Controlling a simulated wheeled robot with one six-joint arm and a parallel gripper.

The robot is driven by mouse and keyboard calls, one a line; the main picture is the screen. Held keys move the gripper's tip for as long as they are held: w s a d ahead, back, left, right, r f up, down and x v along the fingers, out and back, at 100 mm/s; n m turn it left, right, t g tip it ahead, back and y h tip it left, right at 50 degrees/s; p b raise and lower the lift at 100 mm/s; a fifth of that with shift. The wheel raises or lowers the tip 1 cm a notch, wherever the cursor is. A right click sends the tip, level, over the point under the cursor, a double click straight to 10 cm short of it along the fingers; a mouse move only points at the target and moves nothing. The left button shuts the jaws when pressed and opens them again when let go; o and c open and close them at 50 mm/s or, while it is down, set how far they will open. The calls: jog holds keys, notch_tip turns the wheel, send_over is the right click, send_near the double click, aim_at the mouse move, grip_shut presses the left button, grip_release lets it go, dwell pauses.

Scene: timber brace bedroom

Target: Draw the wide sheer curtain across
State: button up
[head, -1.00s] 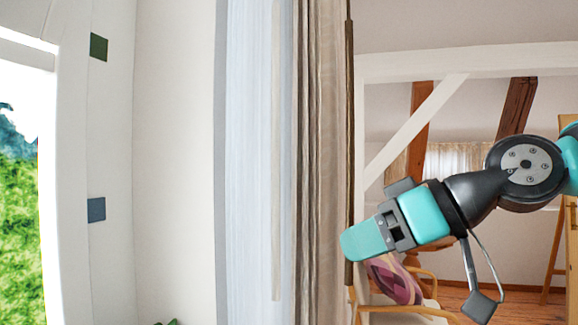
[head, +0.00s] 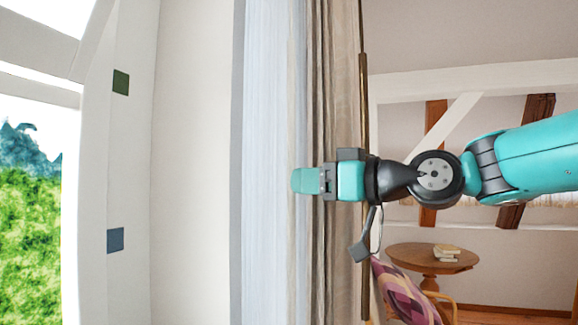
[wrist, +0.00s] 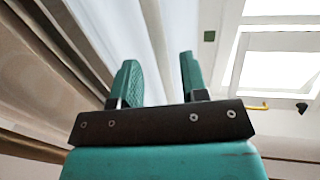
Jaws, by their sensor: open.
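The sheer curtain (head: 268,120) hangs as a pale, translucent bunch left of a beige drape (head: 341,120) in the head view. My gripper (head: 302,181) reaches in from the right in front of the drape, and its fingertips overlap the sheer curtain's right part. In the wrist view the two teal fingers of my gripper (wrist: 158,78) are spread apart. The pale sheer cloth (wrist: 112,25) shows behind and between them, with the beige drape (wrist: 35,65) at left. I see no cloth clearly pinched. Whether the fingers touch the cloth I cannot tell.
A bright window (head: 32,170) is at the left, past a white wall (head: 190,170). A dark vertical pole (head: 364,240) stands along the drape's right edge. A round wooden table (head: 425,257) and a chair with a patterned cushion (head: 405,295) are at lower right.

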jog(key=shift+p+x, duration=0.55)
jog(key=shift+x, duration=1.4)
